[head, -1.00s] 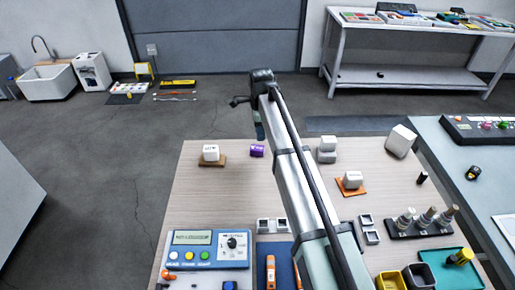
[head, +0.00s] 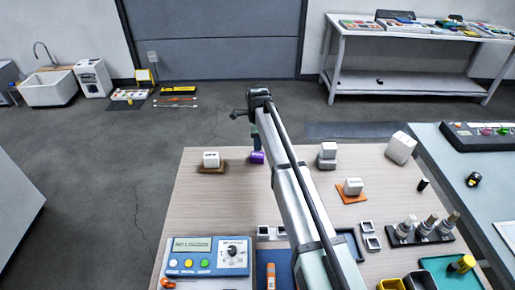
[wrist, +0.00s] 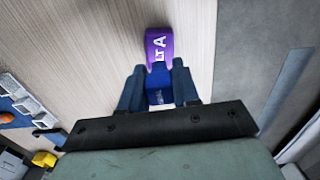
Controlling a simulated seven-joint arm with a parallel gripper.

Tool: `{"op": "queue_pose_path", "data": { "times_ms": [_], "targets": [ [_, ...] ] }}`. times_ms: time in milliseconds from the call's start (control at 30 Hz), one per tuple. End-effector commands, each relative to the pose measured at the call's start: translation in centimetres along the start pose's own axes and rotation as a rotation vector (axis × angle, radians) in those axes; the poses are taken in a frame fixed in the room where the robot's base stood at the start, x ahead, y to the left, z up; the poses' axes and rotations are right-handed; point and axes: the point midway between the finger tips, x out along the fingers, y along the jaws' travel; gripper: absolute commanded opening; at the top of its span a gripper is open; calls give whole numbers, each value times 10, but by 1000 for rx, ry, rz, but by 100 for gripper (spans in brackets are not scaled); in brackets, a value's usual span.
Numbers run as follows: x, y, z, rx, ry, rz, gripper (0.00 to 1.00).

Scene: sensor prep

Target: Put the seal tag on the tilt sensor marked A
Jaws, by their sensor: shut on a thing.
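The tilt sensor marked A is a small purple block (head: 257,157) near the far edge of the wooden table. In the wrist view the purple block (wrist: 159,46) shows the white letters "LT A", its other letters hidden. My gripper (wrist: 155,72) is shut on a small dark blue piece with faint lettering, which I take as the seal tag (wrist: 159,97). The tag lies between the blue fingers, right at the near end of the purple block. I cannot tell whether tag and block touch. In the head view my gripper (head: 262,150) is at the purple block, and the tag is hidden.
A white cube on a brown base (head: 210,161) stands just left of the sensor. A blue panel with a dial (head: 208,257) fills the front left.

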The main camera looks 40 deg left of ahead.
Motion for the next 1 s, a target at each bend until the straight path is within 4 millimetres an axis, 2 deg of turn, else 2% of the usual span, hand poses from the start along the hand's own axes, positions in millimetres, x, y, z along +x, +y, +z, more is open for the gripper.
{"op": "queue_pose_path", "data": {
  "times_ms": [267,667,700,933,1000],
  "targets": [
    [31,0,0,0,0,1,3],
    [35,0,0,0,0,1,3],
    [36,0,0,0,0,0,32],
    [35,0,0,0,0,0,54],
    [35,0,0,0,0,0,56]
  ]
}}
